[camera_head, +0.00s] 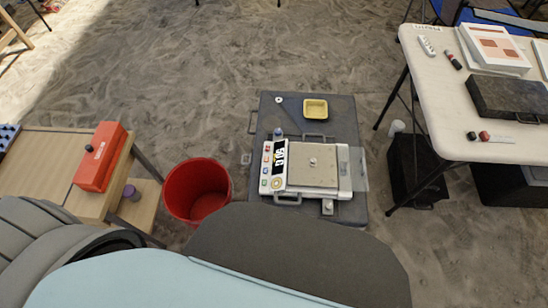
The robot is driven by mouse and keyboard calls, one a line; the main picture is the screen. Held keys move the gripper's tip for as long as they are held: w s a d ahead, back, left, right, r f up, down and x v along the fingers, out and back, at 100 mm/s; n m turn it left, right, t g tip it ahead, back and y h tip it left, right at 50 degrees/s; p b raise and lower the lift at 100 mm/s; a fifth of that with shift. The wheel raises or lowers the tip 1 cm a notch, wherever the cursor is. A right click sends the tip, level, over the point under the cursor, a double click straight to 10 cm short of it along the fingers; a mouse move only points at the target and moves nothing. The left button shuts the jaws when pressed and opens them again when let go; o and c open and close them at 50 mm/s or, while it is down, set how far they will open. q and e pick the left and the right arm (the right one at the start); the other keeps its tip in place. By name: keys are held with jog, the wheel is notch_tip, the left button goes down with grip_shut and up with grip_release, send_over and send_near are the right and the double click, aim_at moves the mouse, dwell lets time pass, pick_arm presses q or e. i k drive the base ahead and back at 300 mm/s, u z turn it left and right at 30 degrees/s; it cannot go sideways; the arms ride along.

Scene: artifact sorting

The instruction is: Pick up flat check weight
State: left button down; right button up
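A scale with a beige pan (325,177) and a colored button panel (272,168) sits on a dark grey flat case (347,118) on the floor. A small pale metallic piece (312,162) stands on the pan. A small flat whitish disc with a dark center (279,99) lies near the case's far left corner. A small grey metallic block (327,207) is at the near edge of the scale. I cannot tell for sure which of these is the flat check weight. Neither of my grippers shows in the head view.
A yellow tray (315,116) lies on the case. A red bucket (173,203) stands left of it. A wooden table (38,165) with an orange box (100,160) is at left. A white table (430,80) with boxes is at right. The floor beyond the case is clear.

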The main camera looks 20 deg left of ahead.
aim_at(313, 163)
jog(key=u, duration=1.95)
jog(key=k, duration=1.2)
jog(key=z, duration=2.25)
jog(key=i, duration=0.5)
jog(key=u, duration=0.05)
